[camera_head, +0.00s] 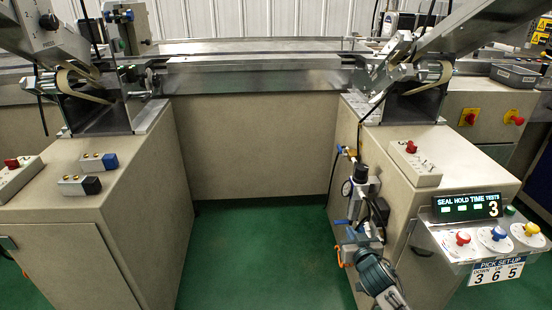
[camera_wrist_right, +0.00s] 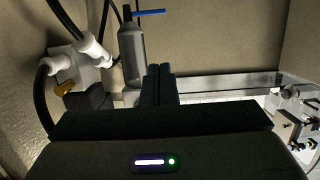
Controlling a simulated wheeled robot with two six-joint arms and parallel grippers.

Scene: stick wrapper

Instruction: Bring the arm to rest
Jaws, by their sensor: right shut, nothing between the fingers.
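My right arm comes in from the bottom of the head view, and its gripper (camera_head: 362,236) is in front of the inner side of the right beige cabinet (camera_head: 395,215). In the right wrist view the two dark fingers (camera_wrist_right: 158,70) are together with nothing between them. Air fittings (camera_head: 362,180) with a round gauge and hoses are mounted just above the gripper in the head view. In the wrist view a grey cylinder with a blue handle (camera_wrist_right: 132,50) stands close to the left of the fingers. My left gripper does not show.
The left cabinet (camera_head: 90,225) carries small switch boxes. A control panel (camera_head: 470,208) with coloured knobs juts from the right cabinet. Green floor (camera_head: 260,255) lies clear between the cabinets. White hose fittings (camera_wrist_right: 90,50) are left of the fingers in the wrist view.

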